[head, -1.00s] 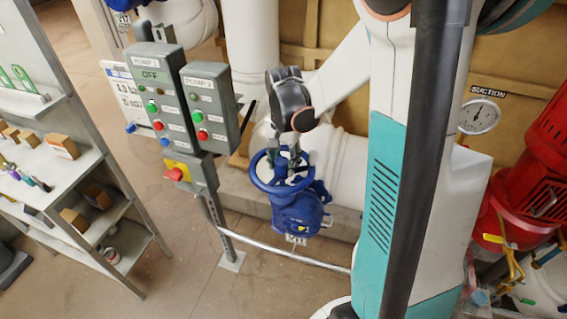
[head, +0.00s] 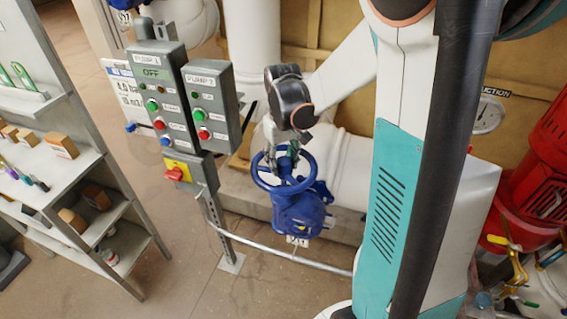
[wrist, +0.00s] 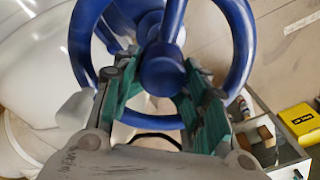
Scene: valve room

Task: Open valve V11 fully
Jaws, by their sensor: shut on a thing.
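The blue valve (head: 298,212) has a blue handwheel (head: 305,184), seen at the centre of the head view. The wheel fills the upper middle of the wrist view, with its rim (wrist: 242,45), spokes and round hub (wrist: 162,75). My gripper (head: 285,158) reaches down onto the wheel from above. In the wrist view my gripper (wrist: 160,78) has green-padded fingers on both sides of the hub, shut on the handwheel. The exact contact at the fingertips is partly hidden. A small white tag (head: 297,240) hangs below the valve, its text too small to read surely.
Grey pump control boxes (head: 160,95) stand left of the valve on a post with a red switch (head: 175,174). A metal rail (head: 290,256) runs in front below. A shelf (head: 75,180) is at left, a red machine (head: 540,170) at right. White pipes lie behind.

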